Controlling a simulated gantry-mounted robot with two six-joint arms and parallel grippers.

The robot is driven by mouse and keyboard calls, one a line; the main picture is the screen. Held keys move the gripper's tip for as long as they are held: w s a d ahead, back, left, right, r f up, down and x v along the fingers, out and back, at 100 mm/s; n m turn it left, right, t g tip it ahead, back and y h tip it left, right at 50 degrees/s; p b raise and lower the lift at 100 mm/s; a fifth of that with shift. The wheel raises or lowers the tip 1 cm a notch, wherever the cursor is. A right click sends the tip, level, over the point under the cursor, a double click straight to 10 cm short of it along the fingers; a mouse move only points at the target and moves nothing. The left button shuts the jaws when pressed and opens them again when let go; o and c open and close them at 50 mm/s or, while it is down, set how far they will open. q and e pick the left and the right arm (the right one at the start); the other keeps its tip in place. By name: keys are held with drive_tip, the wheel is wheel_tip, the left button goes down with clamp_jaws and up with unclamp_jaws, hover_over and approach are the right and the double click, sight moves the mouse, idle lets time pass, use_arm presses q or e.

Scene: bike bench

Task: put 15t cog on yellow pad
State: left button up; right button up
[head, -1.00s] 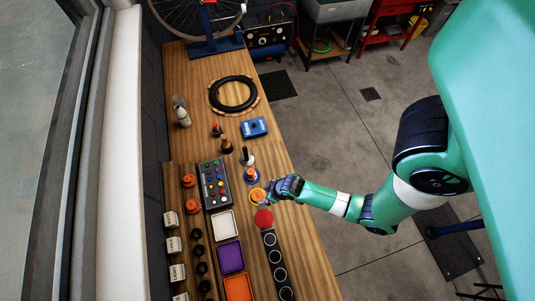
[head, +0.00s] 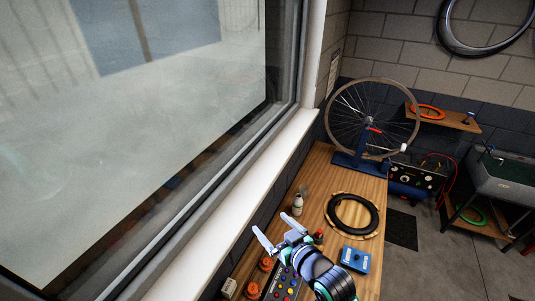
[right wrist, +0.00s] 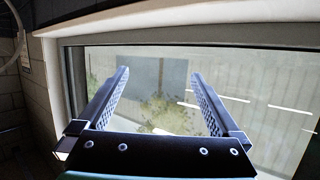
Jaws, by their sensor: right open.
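My right gripper (head: 269,223) is open and empty, raised above the bench by the window. In the right wrist view its two fingers (right wrist: 158,95) stand wide apart, with only the window and the outdoors between them. Two orange round parts (head: 266,264) sit at the bottom of the head view on the bench's wall side; I cannot read any tooth count on them. The yellow pad is out of view now. My left gripper is not in view.
The wooden bench (head: 318,180) runs along the window sill (head: 222,215). On it are a button box (head: 282,284), a white bottle (head: 297,204), a black ring (head: 352,214), a blue box (head: 354,259) and a wheel stand (head: 360,164). The window is close to the gripper.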

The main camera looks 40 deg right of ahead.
drive_tip(key=w+a+r+n+t+y, duration=0.1)
drive_tip(key=a+r+t, duration=0.15)
drive_tip(key=r, duration=0.85)
drive_tip(key=w+a+r+t, duration=0.2)
drive_tip(key=r+t, duration=0.1)
drive_tip(key=r, duration=0.7)
drive_tip(key=s+a+r+t+y, duration=0.1)
drive_tip(key=s+r, duration=0.3)
drive_tip(key=r, duration=0.5)
drive_tip(key=s+a+r+n+t+y, duration=0.1)
drive_tip(key=s+a+r+t, duration=0.2)
drive_tip(key=r, duration=0.6)
drive_tip(key=s+a+r+n+t+y, duration=0.1)
drive_tip(key=s+a+r+t, duration=0.2)
drive_tip(key=s+r, duration=0.3)
wheel_tip(320, 180, up, 4)
drive_tip(key=shift+f+t+y, duration=0.25)
drive_tip(key=shift+t+y, duration=0.15)
drive_tip(key=shift+t, duration=0.05)
